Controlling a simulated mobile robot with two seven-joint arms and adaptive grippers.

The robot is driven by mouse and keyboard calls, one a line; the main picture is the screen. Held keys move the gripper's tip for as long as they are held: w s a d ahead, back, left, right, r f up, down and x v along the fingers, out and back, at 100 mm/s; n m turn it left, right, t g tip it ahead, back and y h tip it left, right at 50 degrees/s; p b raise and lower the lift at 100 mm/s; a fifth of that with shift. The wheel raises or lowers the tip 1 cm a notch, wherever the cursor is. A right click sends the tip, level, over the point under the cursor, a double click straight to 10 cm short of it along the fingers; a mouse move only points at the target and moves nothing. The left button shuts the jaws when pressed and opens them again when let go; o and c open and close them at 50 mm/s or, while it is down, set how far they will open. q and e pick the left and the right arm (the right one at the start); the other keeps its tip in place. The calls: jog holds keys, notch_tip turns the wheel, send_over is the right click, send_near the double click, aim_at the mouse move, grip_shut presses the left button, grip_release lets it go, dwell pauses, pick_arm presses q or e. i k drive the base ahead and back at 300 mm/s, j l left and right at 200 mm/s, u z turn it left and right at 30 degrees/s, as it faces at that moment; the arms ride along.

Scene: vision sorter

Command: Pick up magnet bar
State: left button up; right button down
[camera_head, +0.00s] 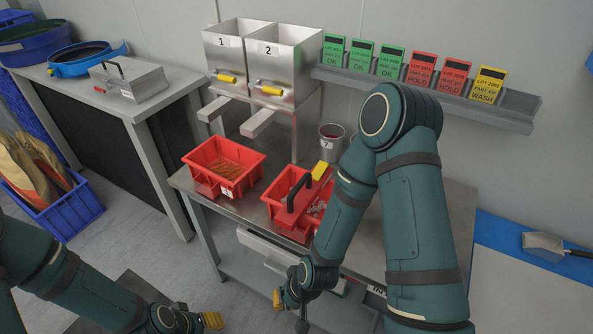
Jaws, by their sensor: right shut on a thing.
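A red bar-like piece with a black handle (298,191) and a yellow end (320,170) lies over the right red bin (275,201). It looks like the magnet bar, but my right forearm is close in front and I cannot be sure. My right gripper (290,299) is low in front of the table, near the drawer front and apart from that bar. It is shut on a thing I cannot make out. My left gripper (200,321) is at the bottom edge, partly cut off. Its opening does not show.
A left red bin (224,165) holds brownish pieces. Behind stand metal hoppers (262,60) and a grey cup (331,142). A shelf (420,92) carries coloured lot cards. The drawer (262,248) stands out under the tabletop. A side table (60,80) holds a metal box (128,78).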

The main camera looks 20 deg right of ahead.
aim_at(302, 195)
jog(key=z, duration=1.35)
jog(key=k+j+z, duration=0.1)
jog(key=j+z, duration=0.25)
jog(key=k+j+z, duration=0.1)
jog(key=j+z, duration=0.15)
jog(key=z, duration=0.15)
jog(key=i+j, duration=0.15)
jog(key=i, duration=0.2)
